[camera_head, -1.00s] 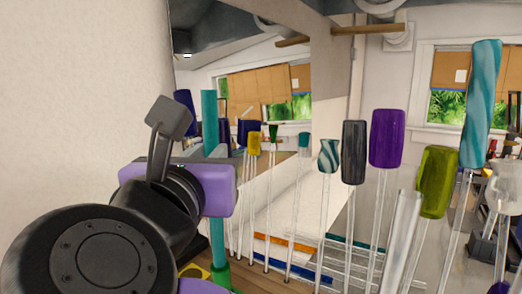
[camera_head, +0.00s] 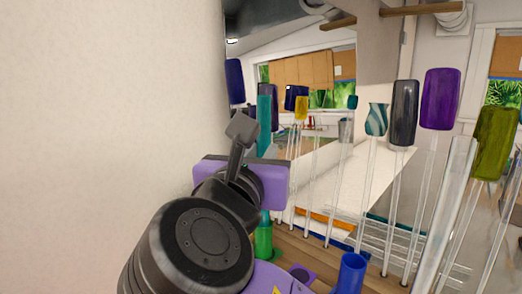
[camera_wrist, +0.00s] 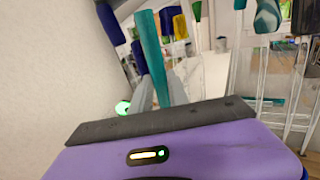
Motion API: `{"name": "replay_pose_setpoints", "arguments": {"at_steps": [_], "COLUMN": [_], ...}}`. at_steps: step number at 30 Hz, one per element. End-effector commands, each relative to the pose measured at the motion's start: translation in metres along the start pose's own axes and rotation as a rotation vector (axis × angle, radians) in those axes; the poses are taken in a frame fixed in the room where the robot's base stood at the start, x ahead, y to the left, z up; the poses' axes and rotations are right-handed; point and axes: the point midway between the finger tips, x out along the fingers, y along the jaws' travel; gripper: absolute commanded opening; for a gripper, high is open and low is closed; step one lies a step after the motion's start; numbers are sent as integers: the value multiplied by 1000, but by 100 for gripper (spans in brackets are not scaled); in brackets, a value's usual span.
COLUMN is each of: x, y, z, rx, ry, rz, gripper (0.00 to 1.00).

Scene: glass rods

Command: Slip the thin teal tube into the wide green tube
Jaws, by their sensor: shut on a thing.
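The thin teal tube (camera_head: 264,118) stands about upright in my gripper (camera_head: 262,162), rising above the purple hand in the head view. My gripper is shut on it; its grey fingers show on either side of the teal tube (camera_wrist: 150,48) in the wrist view. The wide green tube (camera_head: 263,241) stands below the hand. The teal tube's lower part shows just under the hand, in line with the green tube's top. From this angle I cannot tell how far its end is inside.
A short blue tube (camera_head: 351,273) stands right of the green one. Several clear rods with coloured heads, among them a purple one (camera_head: 440,98) and a dark grey one (camera_head: 403,112), stand to the right. A pale wall (camera_head: 110,120) fills the left.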

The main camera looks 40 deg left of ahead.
Motion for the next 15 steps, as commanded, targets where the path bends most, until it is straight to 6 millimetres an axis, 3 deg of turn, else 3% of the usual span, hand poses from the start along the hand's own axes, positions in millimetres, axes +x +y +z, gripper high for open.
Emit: {"name": "replay_pose_setpoints", "arguments": {"at_steps": [12, 13, 15], "x": [3, 2, 2], "y": [0, 0, 0], "z": [-5, -5, -5], "rx": [0, 0, 0], "ry": [-1, -1, -1], "rz": [1, 1, 1], "gripper": [0, 24, 38]}}
